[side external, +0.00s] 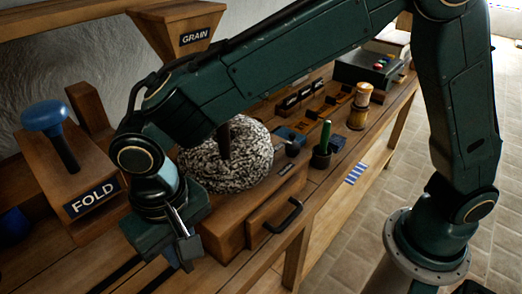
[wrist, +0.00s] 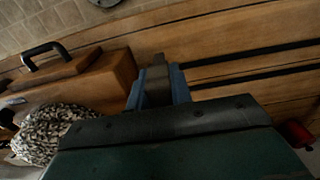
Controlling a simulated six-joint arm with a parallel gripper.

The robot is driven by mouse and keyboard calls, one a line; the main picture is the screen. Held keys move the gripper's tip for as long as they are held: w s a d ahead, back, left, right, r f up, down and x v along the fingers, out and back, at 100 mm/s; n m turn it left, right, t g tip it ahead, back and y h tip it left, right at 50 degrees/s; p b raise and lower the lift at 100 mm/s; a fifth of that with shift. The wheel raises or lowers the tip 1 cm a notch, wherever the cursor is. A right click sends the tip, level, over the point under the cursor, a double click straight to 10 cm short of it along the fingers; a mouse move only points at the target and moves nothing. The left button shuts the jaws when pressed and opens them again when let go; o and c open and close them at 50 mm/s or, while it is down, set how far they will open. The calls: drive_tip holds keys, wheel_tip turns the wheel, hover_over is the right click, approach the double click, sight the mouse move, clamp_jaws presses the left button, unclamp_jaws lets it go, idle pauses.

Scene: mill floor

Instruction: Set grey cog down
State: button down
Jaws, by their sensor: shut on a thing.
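My gripper (side external: 186,254) hangs low over the wooden bench at the lower left of the side view, beside a wooden drawer box. In the wrist view my gripper (wrist: 157,93) has its blue fingers shut on a grey piece, which I take to be the grey cog (wrist: 156,82). The grey cog also shows in the side view (side external: 189,246), partly hidden by the gripper. Only part of it shows, so its teeth cannot be made out. I cannot tell whether it touches the bench.
The drawer box (side external: 225,222) with a black handle stands right of my gripper, near a speckled round stone (side external: 225,162). A FOLD box (side external: 82,175) with a blue knob (side external: 43,116) stands left. Dark slots (wrist: 250,62) run along the bench. A red object (wrist: 298,134) lies right.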

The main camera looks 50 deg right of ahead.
sight(186, 263)
wheel_tip(186, 263, down, 5)
drive_tip(key=shift+r, duration=0.1)
drive_tip(key=shift+f, duration=2.2)
drive_tip(key=shift+f, duration=0.15)
drive_tip(key=c, duration=1.3)
unclamp_jaws()
drive_tip(key=shift+o, duration=0.2)
wheel_tip(186, 263, up, 12)
drive_tip(key=shift+r, duration=0.2)
